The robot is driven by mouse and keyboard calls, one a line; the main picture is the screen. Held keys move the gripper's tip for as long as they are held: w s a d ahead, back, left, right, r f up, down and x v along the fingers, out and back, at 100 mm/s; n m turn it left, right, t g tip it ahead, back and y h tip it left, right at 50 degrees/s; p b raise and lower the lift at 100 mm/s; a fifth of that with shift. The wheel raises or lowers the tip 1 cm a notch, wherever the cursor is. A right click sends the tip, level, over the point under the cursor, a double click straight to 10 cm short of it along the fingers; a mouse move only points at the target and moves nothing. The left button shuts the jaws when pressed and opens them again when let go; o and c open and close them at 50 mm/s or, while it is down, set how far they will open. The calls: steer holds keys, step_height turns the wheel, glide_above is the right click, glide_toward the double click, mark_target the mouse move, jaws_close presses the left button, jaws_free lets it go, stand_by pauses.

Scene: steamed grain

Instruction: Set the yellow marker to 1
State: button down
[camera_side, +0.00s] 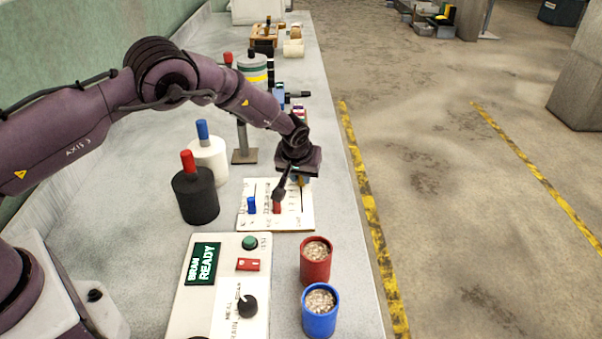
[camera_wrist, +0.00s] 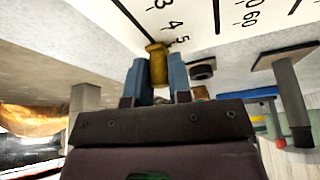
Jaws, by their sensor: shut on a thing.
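The yellow marker (camera_wrist: 157,62) stands at the end of a slot on the white scale panel (camera_side: 250,221), beside the printed 5. The figures 3 and 4 lie further along that slot in the wrist view. My gripper (camera_wrist: 159,75) has its two blue fingers closed on either side of the yellow marker. In the side view my gripper (camera_side: 301,178) is at the far right part of the panel and mostly hides the yellow marker. A blue marker (camera_side: 252,205) and a red marker (camera_side: 277,207) stand in the other slots, nearer the front edge.
A black canister (camera_side: 195,197) and a white canister (camera_side: 209,160) stand left of the panel. A red cup (camera_side: 316,264) and a blue cup (camera_side: 320,314) of grain stand in front. A control box (camera_side: 180,305) with a READY display is at front left. The bench's right edge is close.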

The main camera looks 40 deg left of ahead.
mark_target(304, 208)
steer(key=s+d, duration=0.6)
steer(key=shift+s+d+f, duration=0.1)
steer(key=shift+s+d, duration=0.25)
steer(key=shift+d, duration=0.05)
steer(key=c, duration=1.3)
jaws_free()
steer(key=shift+o, duration=1.3)
steer(key=shift+a, duration=0.1)
steer(key=shift+w, duration=0.1)
steer(key=shift+r, duration=0.35)
steer(key=v, duration=1.2)
steer(key=shift+r, duration=0.15)
